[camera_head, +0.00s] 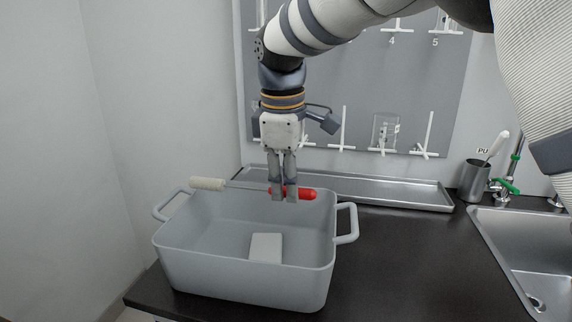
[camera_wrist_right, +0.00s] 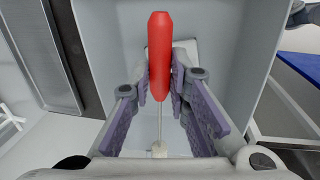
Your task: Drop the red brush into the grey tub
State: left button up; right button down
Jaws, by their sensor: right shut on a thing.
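The brush has a red handle (camera_head: 306,193), a thin metal shaft and a pale bristle head (camera_head: 207,184). It lies roughly level above the far part of the grey tub (camera_head: 245,288), its bristle end over the tub's far left rim. My right gripper (camera_head: 283,196) points down and is shut on the red handle. In the right wrist view the red brush (camera_wrist_right: 160,60) runs between the fingers (camera_wrist_right: 160,88), with the tub (camera_wrist_right: 225,30) below. A small white block (camera_head: 266,248) lies on the tub floor. My left gripper is not in view.
A long metal tray (camera_head: 400,194) lies behind the tub against the wall. A metal cup (camera_head: 473,181) with a white-handled tool and a sink (camera_head: 505,235) are to the right. Dark counter (camera_head: 410,270) is clear between tub and sink. A pegboard (camera_head: 350,90) hangs behind.

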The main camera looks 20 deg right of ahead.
jog(key=shift+f, duration=0.85)
jog(key=c, duration=1.4)
grip_release()
jog(key=shift+c, duration=0.2)
notch_tip(320, 180, up, 12)
jog(key=s+a, duration=0.1)
jog(key=shift+s, duration=0.3)
jog(key=shift+a+f, duration=0.1)
